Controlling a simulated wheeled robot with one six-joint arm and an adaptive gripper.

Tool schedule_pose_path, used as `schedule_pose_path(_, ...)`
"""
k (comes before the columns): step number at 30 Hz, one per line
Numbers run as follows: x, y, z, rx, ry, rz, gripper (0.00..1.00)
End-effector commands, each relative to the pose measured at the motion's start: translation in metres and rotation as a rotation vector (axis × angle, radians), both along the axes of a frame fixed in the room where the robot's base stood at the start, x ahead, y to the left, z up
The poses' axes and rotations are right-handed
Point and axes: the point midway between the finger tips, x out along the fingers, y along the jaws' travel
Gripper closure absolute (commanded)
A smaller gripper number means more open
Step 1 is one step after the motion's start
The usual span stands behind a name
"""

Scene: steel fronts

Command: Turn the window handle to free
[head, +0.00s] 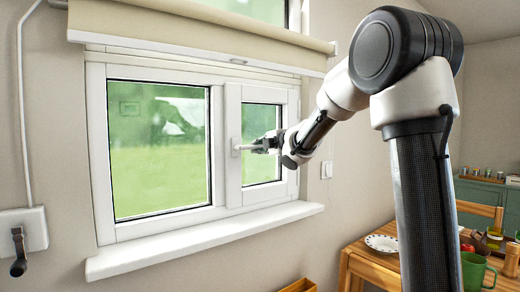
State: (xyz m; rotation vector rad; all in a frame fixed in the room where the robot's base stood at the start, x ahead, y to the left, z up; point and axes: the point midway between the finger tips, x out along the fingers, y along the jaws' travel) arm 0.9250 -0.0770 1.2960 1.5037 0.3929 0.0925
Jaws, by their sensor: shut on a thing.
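The window (160,150) is white-framed with a wide left pane and a narrower right sash (233,120). A light-coloured handle (244,147) sits on the left stile of the right sash and points to the right, about level. My gripper (262,146) is shut on the handle's outer end, coming in from the right. The sash looks closed in its frame. The gripper is small in this view, and its fingers partly hide the handle's tip.
A rolled beige blind (200,30) hangs above the window. A white sill (205,239) juts out below. A crank box (22,232) is on the wall at left. A wooden table (378,265) with a plate (382,243) and a green mug (474,271) stands at lower right.

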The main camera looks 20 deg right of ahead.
Motion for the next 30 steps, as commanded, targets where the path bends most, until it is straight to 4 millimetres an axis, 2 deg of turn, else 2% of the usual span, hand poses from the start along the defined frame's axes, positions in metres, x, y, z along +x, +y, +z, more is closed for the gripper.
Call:
schedule_pose_path(7,0.0,0.001,0.0,-0.004,-0.001,0.002,1.0)
schedule_pose_path(8,0.0,0.001,0.0,-0.004,-0.001,0.002,0.84)
schedule_pose_path(9,0.0,0.0,0.001,-0.004,-0.001,0.002,0.77)
schedule_pose_path(11,0.0,0.0,0.0,-0.004,-0.001,0.002,0.66)
schedule_pose_path(12,0.0,0.0,0.0,-0.003,-0.001,0.002,0.64)
schedule_pose_path(23,-0.005,-0.001,0.002,-0.002,-0.002,0.0,0.64)
schedule_pose_path(26,-0.017,-0.006,0.005,0.0,-0.003,-0.001,0.64)
schedule_pose_path(30,-0.046,-0.016,0.011,-0.003,-0.003,-0.002,0.64)
